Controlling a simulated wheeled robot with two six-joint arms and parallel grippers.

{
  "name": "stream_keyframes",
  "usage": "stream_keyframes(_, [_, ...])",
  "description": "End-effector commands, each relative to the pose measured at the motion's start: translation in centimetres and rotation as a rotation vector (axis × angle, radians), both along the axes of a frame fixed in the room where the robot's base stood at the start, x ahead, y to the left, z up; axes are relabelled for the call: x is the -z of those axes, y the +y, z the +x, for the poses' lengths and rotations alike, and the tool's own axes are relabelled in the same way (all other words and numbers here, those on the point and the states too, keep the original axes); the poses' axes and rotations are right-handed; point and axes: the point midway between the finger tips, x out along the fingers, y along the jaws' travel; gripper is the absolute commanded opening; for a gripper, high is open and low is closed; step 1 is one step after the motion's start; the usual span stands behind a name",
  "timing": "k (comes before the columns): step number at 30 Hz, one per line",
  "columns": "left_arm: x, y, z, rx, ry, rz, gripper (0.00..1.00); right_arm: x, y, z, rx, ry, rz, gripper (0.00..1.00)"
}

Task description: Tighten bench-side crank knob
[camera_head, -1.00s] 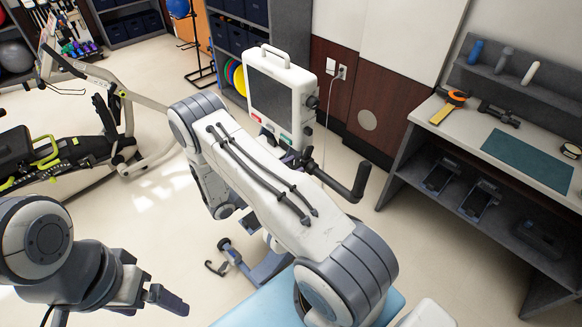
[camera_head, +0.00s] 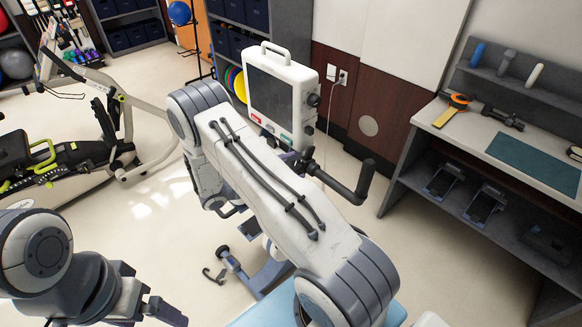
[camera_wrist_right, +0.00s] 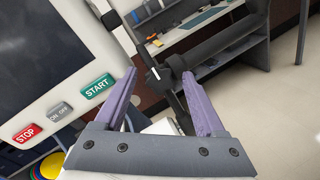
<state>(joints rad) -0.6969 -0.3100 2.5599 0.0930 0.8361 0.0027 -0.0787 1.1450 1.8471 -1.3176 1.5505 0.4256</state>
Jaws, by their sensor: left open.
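A black crank (camera_head: 342,187) with an upright grip (camera_head: 366,180) sticks out from the side of a white console (camera_head: 305,99), toward the bench. In the right wrist view the black crank parts (camera_wrist_right: 212,44) are close in front. My right gripper (camera_wrist_right: 159,74) has its two purple fingers spread apart, with a dark rod showing between them; I cannot tell whether they touch it. In the head view my right arm hides this gripper. My left gripper (camera_head: 165,312) is low at the left, open and away from the crank.
The console has START (camera_wrist_right: 97,86) and STOP (camera_wrist_right: 26,133) buttons and black side knobs (camera_head: 313,100). A workbench (camera_head: 455,128) with tools stands at the right. A black and green exercise machine (camera_head: 65,160) is at the left. Open floor lies between.

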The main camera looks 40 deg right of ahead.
Motion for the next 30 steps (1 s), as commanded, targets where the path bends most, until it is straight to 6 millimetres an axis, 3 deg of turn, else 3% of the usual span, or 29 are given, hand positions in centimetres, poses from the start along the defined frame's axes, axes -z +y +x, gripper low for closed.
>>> stream_keyframes(7, [0.8,0.0,0.0,0.0,0.0,0.0,0.91,0.2,1.2,0.3,-0.003,-0.001,0.0,0.72])
stream_keyframes(21, [4.3,0.0,0.0,0.002,0.0,0.0,0.91,-0.3,9.4,1.7,-0.003,-0.002,0.0,0.72])
stream_keyframes(30, [4.4,0.0,0.0,0.002,0.0,0.0,0.91,-0.6,10.3,1.8,0.001,0.0,0.001,0.72])
